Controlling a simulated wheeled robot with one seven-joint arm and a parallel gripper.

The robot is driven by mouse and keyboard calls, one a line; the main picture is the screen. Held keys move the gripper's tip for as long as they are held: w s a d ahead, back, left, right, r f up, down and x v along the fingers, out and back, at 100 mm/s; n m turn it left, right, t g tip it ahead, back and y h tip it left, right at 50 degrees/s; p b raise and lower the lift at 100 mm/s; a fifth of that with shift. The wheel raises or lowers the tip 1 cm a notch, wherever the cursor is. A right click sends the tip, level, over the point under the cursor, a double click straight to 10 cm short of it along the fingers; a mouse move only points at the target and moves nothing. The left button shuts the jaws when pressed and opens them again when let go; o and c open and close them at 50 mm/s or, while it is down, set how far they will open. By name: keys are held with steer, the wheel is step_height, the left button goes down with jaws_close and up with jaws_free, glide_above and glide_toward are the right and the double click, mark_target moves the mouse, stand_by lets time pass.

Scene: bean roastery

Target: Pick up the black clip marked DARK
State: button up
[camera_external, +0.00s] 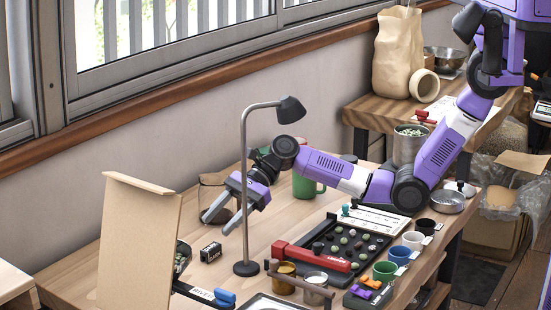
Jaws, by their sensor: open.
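A small black clip (211,252) with a white label lies on the wooden table, left of the lamp base. Its label is too small to read with certainty. My gripper (216,227) is open and empty above the clip, pointing down and to the left. There is a gap between its fingertips and the clip. The lamp's thin post passes in front of part of the gripper.
A grey desk lamp (246,268) stands right of the clip. A tan upright board (138,245) is at the left. A glass jar (212,188) and a green mug (305,184) stand behind. A black bean tray (325,238) and several cups fill the right.

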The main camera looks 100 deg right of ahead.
mark_target(213, 246)
steer(key=shift+m+g+y, duration=0.3)
steer(key=shift+g+y, duration=0.3)
steer(key=shift+g, duration=0.3)
steer(key=f, duration=0.1)
steer(key=d+f+b, duration=0.1)
steer(key=f, duration=0.2)
steer(key=shift+d+b, duration=0.35)
steer(key=shift+d, duration=0.05)
steer(key=b+x, duration=0.1)
steer(key=x, duration=0.3)
steer(key=shift+f, duration=0.3)
steer(key=shift+w+a+f, duration=0.2)
steer(key=shift+w+a, duration=0.1)
steer(key=shift+w, duration=0.05)
jaws_close()
